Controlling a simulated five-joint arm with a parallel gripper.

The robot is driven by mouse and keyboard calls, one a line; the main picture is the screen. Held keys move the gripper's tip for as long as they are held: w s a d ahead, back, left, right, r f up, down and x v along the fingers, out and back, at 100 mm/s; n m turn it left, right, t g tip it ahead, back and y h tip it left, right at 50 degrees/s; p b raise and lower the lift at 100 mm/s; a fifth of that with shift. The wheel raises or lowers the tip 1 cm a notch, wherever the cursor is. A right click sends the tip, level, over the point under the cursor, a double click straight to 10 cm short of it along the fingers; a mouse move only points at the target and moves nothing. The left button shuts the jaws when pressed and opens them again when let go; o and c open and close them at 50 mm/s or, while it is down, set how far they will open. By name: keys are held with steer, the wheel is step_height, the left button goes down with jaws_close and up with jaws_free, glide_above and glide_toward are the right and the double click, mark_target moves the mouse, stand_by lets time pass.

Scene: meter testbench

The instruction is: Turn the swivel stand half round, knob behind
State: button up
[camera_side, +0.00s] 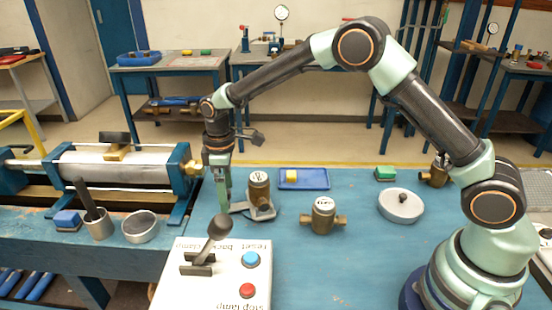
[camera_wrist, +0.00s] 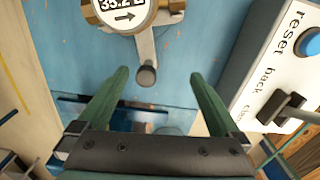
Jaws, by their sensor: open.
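The swivel stand is a grey base with a short arm (camera_side: 263,213), under a brass meter (camera_side: 259,186) with a white dial. In the wrist view the stand's grey arm (camera_wrist: 145,47) runs from the meter (camera_wrist: 126,14) to a dark round knob (camera_wrist: 147,76). The dial there shows a number and an arrow. My gripper (camera_side: 224,207) points down just left of the stand. In the wrist view my gripper (camera_wrist: 158,76) is open, and the knob appears between its fingertips, with gaps on both sides. I cannot make out the knob clearly in the side view.
A control box (camera_side: 215,278) with a black lever (camera_side: 218,228) stands close in front. A second brass meter (camera_side: 323,214) stands to the right, a blue tray (camera_side: 312,184) behind it. A cylinder rig (camera_side: 125,168) is at left.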

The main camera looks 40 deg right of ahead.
stand_by(0.3)
steer(key=shift+r, duration=2.75)
steer(key=n, duration=0.1)
steer(key=r+n, duration=0.1)
steer(key=w+n, duration=0.1)
steer(key=shift+d+r+n, duration=0.2)
steer(key=shift+d+n, duration=0.05)
steer(key=shift+n, duration=0.15)
steer(key=n, duration=0.1)
steer(key=r+n, duration=0.1)
steer(key=n, duration=0.1)
steer(key=shift+w+d, duration=0.15)
steer(key=shift+w, duration=0.15)
steer(key=shift+f, duration=2.8)
steer(key=shift+f, duration=1.15)
steer(key=c, duration=0.4)
